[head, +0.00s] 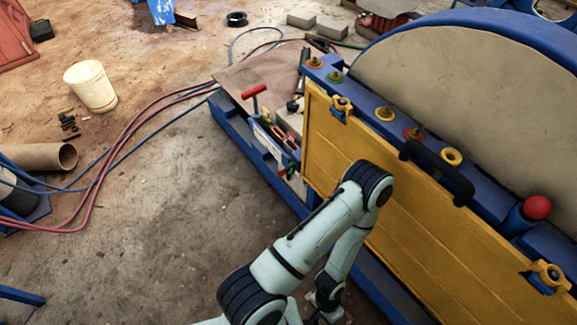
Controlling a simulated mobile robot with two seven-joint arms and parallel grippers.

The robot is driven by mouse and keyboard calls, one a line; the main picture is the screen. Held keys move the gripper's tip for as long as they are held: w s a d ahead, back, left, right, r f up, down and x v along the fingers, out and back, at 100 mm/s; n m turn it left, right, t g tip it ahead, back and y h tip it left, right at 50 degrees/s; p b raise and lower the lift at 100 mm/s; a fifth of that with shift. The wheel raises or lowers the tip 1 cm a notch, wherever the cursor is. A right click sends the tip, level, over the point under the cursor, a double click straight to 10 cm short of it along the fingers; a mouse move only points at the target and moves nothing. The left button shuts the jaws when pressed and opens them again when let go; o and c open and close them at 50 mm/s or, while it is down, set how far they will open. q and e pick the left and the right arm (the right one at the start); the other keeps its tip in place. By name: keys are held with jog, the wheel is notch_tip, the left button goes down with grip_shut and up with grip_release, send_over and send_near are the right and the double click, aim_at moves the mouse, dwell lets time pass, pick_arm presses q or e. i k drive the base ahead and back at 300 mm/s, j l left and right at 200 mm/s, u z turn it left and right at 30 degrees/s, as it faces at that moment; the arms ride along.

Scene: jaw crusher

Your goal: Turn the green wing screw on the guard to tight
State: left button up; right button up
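The guard (345,150) is a large yellow panel with a black handle (437,172) on its top edge, standing against the blue machine. A small green piece (335,76) sits on the blue beam above the guard's far end; I cannot tell whether it is the green wing screw or which way it is turned. Yellow fittings stand at the guard's top corners, one at the far end (342,105) and one at the near end (548,275). One of my arms rises from the bottom, bends in front of the guard and drops back down. No gripper fingers show.
A red knob (537,208) stands on the beam at right. Several small round fittings line the beam. A toolbox (268,140) with a red-handled tool sits on the blue base frame at left. Hoses (128,133) and a white bucket (91,86) lie farther left. The floor at lower left is mostly clear.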

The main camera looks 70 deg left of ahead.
aim_at(294, 166)
jog(key=k+j+u, duration=0.15)
jog(key=u, duration=0.15)
jog(key=k+j+u, duration=0.15)
jog(key=u, duration=0.15)
jog(key=j+u, duration=0.1)
jog(key=u, duration=1.45)
